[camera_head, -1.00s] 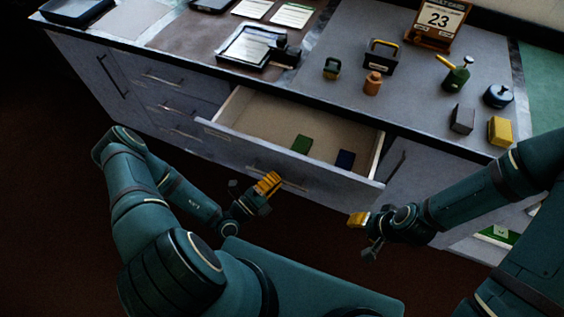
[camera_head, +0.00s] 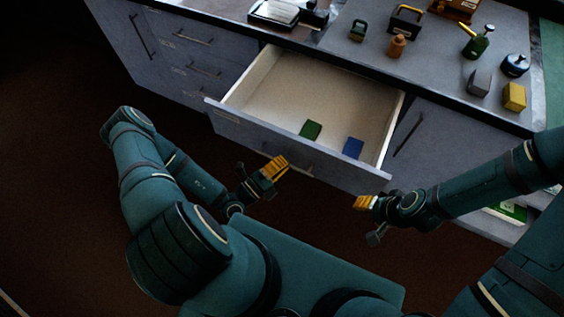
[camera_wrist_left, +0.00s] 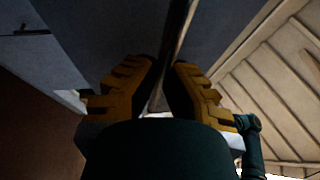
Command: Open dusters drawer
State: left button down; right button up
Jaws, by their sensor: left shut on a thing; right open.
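The wide drawer (camera_head: 340,174) is pulled out from the grey cabinet, its pale inside in plain sight. A green cloth-like block (camera_head: 311,130) and a blue one (camera_head: 353,148) lie on its floor near the front. My left gripper (camera_head: 279,166) is at the middle of the drawer front, shut on the drawer handle. In the head view the fingers partly hide the handle. My right gripper (camera_head: 362,203) is open and empty, in front of the drawer's right end.
Closed drawers (camera_head: 196,71) are to the left and a closed door (camera_head: 418,137) is to the right. The floor to the left is clear.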

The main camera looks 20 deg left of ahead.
pick_arm(q)
jog(key=shift+d, duration=0.1)
jog(key=c, duration=1)
grip_release()
jog(key=v, duration=1.2)
jog(key=shift+r, duration=0.15)
